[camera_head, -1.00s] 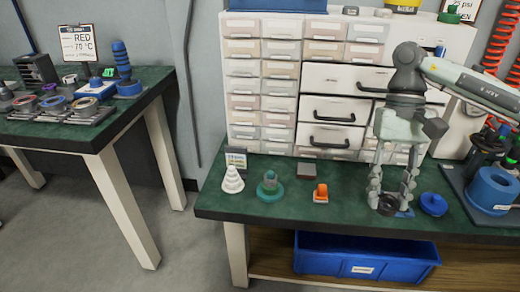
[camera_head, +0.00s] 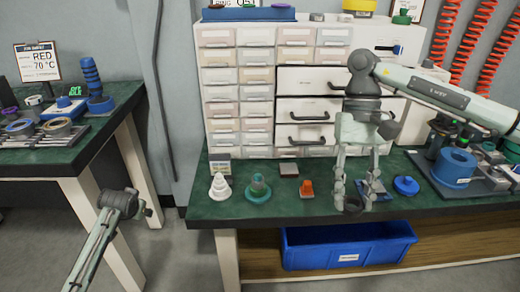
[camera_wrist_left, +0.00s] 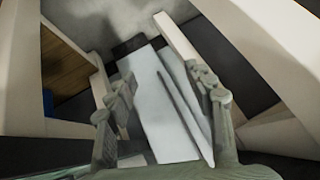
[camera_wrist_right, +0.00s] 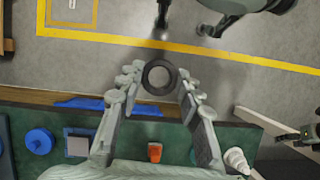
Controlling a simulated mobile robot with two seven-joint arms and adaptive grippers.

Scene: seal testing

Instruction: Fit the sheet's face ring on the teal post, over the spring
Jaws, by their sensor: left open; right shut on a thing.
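My right gripper (camera_head: 354,200) is shut on a dark ring (camera_wrist_right: 159,77), pointing down near the bench's front edge. The ring also shows between the fingertips in the head view (camera_head: 353,204). The teal post (camera_head: 258,182) stands on a round teal base to the left of the ring; the spring on it is too small to make out. My left gripper (camera_wrist_left: 165,85) is open and empty, away from the bench.
An orange piece (camera_head: 307,188) stands between the post and my right gripper. A white stepped cone (camera_head: 220,187) is left of the post. A blue disc (camera_head: 406,185) and large blue cylinder (camera_head: 454,165) are at right. Drawers (camera_head: 305,107) stand behind; a blue bin (camera_head: 348,245) is below.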

